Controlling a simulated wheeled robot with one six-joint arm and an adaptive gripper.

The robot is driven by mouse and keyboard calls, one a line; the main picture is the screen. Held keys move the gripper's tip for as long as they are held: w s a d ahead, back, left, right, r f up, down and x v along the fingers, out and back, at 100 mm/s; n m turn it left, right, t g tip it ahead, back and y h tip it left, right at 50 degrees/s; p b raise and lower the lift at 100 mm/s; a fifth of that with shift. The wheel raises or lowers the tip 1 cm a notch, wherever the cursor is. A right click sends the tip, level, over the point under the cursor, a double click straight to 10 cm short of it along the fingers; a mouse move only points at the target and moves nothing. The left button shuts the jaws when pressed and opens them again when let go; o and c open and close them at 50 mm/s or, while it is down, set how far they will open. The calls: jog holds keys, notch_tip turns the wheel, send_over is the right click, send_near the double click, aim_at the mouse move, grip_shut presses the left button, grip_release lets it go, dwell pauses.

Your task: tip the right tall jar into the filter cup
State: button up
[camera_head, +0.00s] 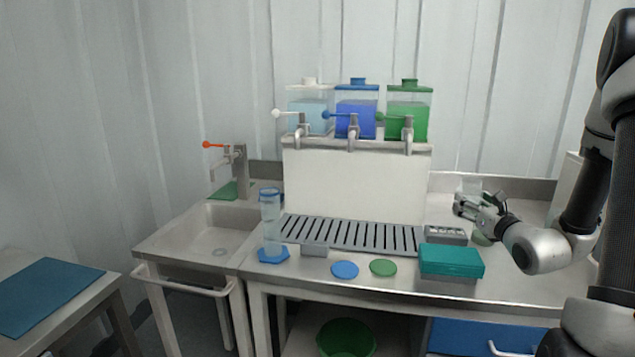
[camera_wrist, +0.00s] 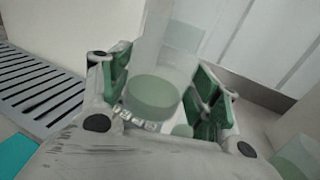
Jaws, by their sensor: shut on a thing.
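My gripper (camera_head: 468,206) is at the right of the counter, shut on a clear tall jar (camera_head: 471,186). In the wrist view the jar (camera_wrist: 178,62) stands between the green finger pads of my gripper (camera_wrist: 163,88), with a pale green disc or fill (camera_wrist: 153,97) at its near end. The jar's exact tilt is hard to tell. A slim clear vessel (camera_head: 270,215) with blue parts stands upright on a blue hexagonal foot (camera_head: 273,256) left of the drain grate. I cannot tell for certain which piece is the filter cup.
A grey block with holes (camera_head: 446,235) and a teal box (camera_head: 451,260) stand just left of my gripper. A blue disc (camera_head: 344,269) and a green disc (camera_head: 383,267) lie at the front. Taps project over the drain grate (camera_head: 350,234). The sink (camera_head: 215,235) is left.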

jog(key=w+a+f+n+y, duration=0.1)
jog(key=a+f+n+y, duration=0.1)
jog(key=a, duration=1.2)
jog(key=shift+w+a+f+n+g+y, duration=0.2)
jog(key=shift+f+n+g+y, duration=0.25)
jog(key=shift+y, duration=0.65)
jog(key=shift+d, duration=0.1)
